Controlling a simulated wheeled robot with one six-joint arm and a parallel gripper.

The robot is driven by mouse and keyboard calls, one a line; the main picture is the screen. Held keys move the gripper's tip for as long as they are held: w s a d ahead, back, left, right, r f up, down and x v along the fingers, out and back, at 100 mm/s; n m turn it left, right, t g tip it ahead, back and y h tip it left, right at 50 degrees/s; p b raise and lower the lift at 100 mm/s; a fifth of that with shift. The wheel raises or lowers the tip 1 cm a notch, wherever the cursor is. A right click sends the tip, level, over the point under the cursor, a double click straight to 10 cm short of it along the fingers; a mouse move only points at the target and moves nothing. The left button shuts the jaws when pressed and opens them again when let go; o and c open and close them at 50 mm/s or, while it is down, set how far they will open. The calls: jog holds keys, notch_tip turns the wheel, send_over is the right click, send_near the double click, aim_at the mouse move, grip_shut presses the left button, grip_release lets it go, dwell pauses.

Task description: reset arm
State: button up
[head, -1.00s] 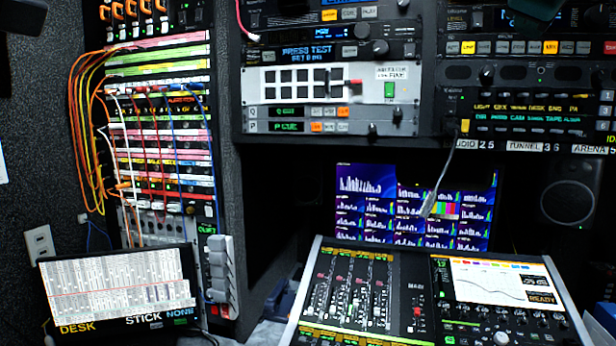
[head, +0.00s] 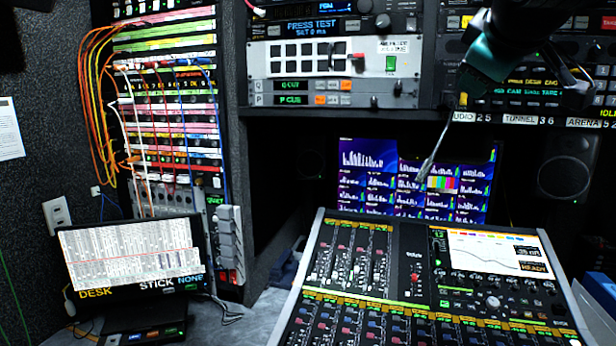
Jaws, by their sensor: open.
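My gripper (head: 515,60), dark with a teal edge, shows at the upper right, in front of the rack units with the small display rows. Its jaws are open and I see nothing held between them. It partly covers the rack's display and buttons.
A mixing desk (head: 411,262) fills the lower right. A patch bay (head: 165,105) with orange, white, red and blue cords stands at the left. A small DESK screen (head: 130,255) sits below it. Blue items lie at the right edge.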

jog(key=s+a+f+g+y, duration=0.2)
jog(key=s+f, duration=0.1)
jog(key=f, duration=0.4)
jog(key=s+a+f+g+y+b, duration=0.1)
jog(key=s+a+f+g, duration=0.15)
jog(key=f, duration=0.45)
jog(key=s+a+f+g+y, duration=0.2)
jog(key=s+f, duration=0.2)
jog(key=f, duration=0.2)
jog(key=s+a+f+g+y, duration=0.1)
jog(key=s+f+g, duration=0.2)
jog(key=s+f, duration=0.2)
jog(key=s+a+f+m+g+y, duration=0.1)
jog(key=s+a+f+g, duration=0.1)
jog(key=s+f, duration=0.4)
jog(key=s+g, duration=0.1)
jog(key=s, duration=0.3)
jog(key=shift+s+a+b, duration=0.25)
jog(key=shift+s+b, duration=0.05)
jog(key=shift+b, duration=0.1)
